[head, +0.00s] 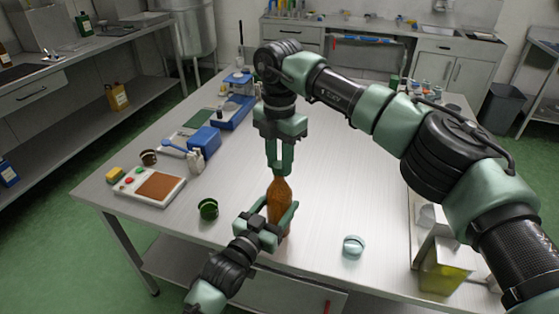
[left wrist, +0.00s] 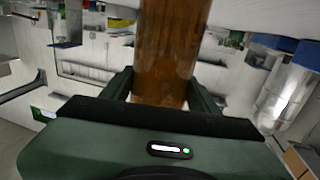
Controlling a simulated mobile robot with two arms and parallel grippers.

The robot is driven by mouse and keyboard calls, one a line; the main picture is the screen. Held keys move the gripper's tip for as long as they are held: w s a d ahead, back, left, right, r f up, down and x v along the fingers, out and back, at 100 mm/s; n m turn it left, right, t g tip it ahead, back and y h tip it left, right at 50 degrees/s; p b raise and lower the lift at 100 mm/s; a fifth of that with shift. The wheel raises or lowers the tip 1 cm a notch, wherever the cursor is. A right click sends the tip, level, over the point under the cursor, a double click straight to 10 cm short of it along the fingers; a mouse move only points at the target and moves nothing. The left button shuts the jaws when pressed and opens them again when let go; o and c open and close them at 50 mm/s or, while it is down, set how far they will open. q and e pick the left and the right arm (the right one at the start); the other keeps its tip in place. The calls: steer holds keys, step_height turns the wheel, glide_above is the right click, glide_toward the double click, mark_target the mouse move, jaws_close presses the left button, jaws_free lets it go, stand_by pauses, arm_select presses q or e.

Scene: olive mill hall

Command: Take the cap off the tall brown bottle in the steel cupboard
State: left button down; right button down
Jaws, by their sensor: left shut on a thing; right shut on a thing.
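The tall brown bottle (head: 279,197) stands upright near the front of the steel table. My left gripper (head: 272,222) is shut around its lower body. In the left wrist view the brown bottle (left wrist: 166,50) rises between the two fingers of my left gripper (left wrist: 165,92). My right gripper (head: 280,171) comes down from above, pointing straight down, and is shut on the top of the bottle. Its fingers hide the cap, so I cannot see whether the cap is still seated on the neck.
On the steel table (head: 310,215), a green round object (head: 208,209) lies left of the bottle and a pale round object (head: 353,246) lies to the right. A white tray with a brown pad (head: 160,187), a blue box (head: 204,141) and small white bottles (head: 196,161) stand at left.

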steer(key=n, duration=1.2)
steer(key=shift+r, duration=0.1)
steer(key=n, duration=0.4)
steer(key=shift+n, duration=0.4)
steer(key=n, duration=1.4)
steer(key=shift+n, duration=0.4)
steer(key=shift+r, duration=0.25)
steer(key=shift+r, duration=0.9)
